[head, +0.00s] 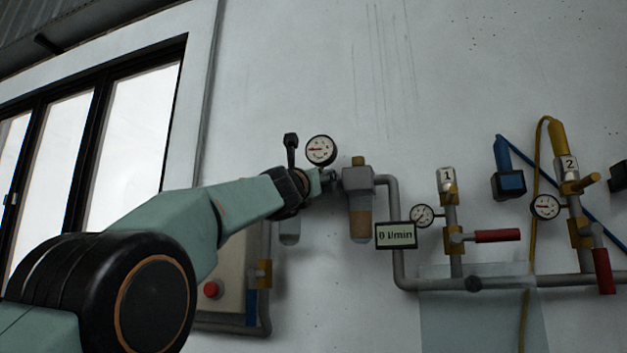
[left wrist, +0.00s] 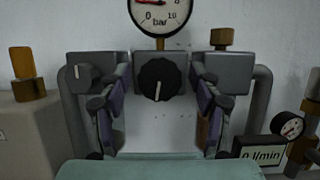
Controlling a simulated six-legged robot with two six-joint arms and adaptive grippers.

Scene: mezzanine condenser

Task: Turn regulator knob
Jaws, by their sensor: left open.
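The regulator knob (left wrist: 160,82) is round, black and ribbed, with a pale pointer line directed downward. It faces the left wrist camera, below the round pressure gauge (left wrist: 160,14) marked in bar. My left gripper (left wrist: 159,104) is open, with one finger on each side of the knob and a visible gap at both sides. In the head view my left arm reaches from the left, and my left gripper (head: 327,180) is at the regulator under the gauge (head: 320,150). The arm and gripper hide the knob there. My right gripper is not in view.
A filter bowl (head: 360,215) and a display reading 0 l/min (head: 396,235) are right of the regulator. Further right, pipes carry valves with red handles (head: 497,236) and gauges. A grey box with a red button (head: 211,289) is below the arm.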

